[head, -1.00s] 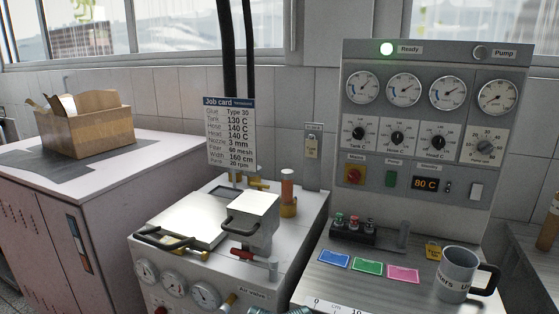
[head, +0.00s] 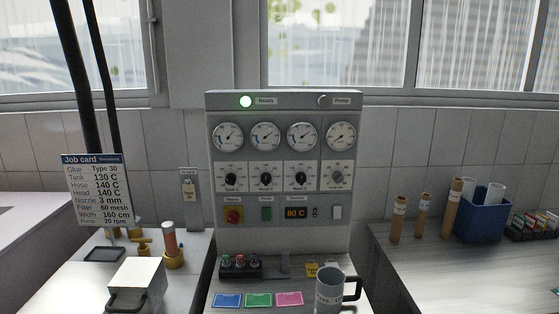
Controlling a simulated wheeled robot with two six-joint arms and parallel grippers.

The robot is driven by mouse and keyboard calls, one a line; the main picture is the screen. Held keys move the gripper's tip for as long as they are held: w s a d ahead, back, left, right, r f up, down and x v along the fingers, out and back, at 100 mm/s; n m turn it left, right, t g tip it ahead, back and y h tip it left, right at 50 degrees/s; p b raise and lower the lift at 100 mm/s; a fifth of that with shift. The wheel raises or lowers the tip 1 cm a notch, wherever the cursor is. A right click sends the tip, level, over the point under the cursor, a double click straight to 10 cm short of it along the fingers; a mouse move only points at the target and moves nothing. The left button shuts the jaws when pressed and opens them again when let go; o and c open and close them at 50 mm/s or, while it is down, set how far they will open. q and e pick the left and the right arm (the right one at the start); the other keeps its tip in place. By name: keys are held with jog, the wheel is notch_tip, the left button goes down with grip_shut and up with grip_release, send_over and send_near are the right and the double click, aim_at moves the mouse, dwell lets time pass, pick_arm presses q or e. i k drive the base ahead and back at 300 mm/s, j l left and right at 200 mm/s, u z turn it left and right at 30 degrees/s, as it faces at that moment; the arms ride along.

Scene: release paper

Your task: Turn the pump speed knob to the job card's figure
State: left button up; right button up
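The job card (head: 97,190) hangs at the left and lists several figures; its last line reads Pump 20 rpm. The control panel (head: 280,215) stands upright in the middle. The pump speed knob (head: 338,176) is the rightmost of its row of knobs, on a pale plate below the rightmost gauge (head: 340,137). The scale around it is too small to read. The Ready lamp (head: 246,101) glows green and the Pump lamp (head: 322,100) is unlit. Neither of my grippers is in view.
A grey mug (head: 329,290) stands on the ledge before the panel, beside blue, green and pink cards (head: 258,299). A metal box with a handle (head: 136,284) is at lower left. Cardboard tubes (head: 423,217) and a blue bin (head: 482,220) stand on the right bench.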

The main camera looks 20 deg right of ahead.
aim_at(338, 177)
jog(key=z, duration=1.2)
jog(key=u, duration=1.55)
jog(key=k+l, duration=0.35)
jog(key=z, duration=1.5)
